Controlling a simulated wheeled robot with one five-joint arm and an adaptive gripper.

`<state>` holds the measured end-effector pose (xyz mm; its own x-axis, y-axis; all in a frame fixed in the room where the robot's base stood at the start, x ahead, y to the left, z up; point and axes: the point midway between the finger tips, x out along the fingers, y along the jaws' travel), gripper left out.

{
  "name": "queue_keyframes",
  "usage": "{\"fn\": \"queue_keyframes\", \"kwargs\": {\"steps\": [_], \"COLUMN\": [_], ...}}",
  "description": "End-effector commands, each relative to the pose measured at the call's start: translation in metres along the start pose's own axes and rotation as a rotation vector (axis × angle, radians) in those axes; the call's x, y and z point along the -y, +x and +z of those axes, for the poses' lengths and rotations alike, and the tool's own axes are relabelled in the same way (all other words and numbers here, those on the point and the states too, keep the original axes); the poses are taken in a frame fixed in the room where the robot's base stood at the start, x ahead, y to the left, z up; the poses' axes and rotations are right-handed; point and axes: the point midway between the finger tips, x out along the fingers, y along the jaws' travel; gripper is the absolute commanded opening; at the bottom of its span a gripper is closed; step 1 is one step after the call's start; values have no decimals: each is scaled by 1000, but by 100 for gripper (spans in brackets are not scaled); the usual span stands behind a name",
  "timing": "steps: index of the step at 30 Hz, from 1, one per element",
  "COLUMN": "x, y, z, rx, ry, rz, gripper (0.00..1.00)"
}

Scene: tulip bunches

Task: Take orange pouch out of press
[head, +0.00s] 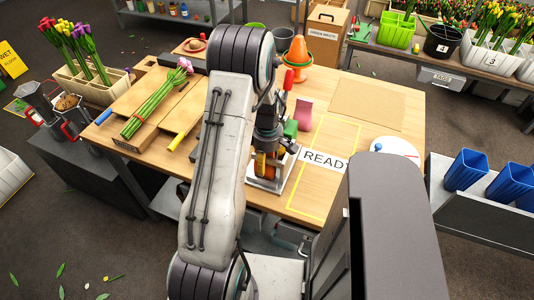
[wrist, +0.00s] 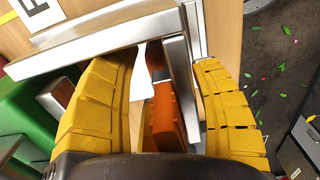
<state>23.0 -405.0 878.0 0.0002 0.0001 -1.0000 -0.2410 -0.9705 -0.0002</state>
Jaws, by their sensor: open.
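The orange pouch (wrist: 168,118) stands between the metal plates of the press (wrist: 180,75) in the wrist view. My gripper (wrist: 168,62) is open, with one yellow finger on each side of the pouch and a plate. I cannot tell whether either finger touches the pouch, and its lower part is hidden by my gripper's body. In the head view my gripper (head: 263,165) points down into the press (head: 279,184), whose pale base shows at the table's front edge. My arm hides much of the press there.
A green part (wrist: 22,105) lies close to the left finger. The READY area (head: 322,160) on the table is clear. Tulips (head: 155,100) lie on a wooden stand to the left. A white disc (head: 396,150) sits at the right, and an orange cone (head: 298,52) stands behind.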

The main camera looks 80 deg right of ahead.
Motion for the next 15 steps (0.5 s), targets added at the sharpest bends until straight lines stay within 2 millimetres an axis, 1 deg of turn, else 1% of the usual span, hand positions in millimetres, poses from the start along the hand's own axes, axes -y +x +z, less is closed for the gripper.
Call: {"fn": "queue_keyframes", "kwargs": {"steps": [4, 13, 14, 15], "x": [0, 0, 0, 0], "y": [6, 8, 8, 8], "z": [0, 0, 0, 0], "rx": [0, 0, 0, 0], "ry": [0, 0, 0, 0], "rz": [-1, 0, 0, 0], "gripper": [58, 58, 61, 57]}}
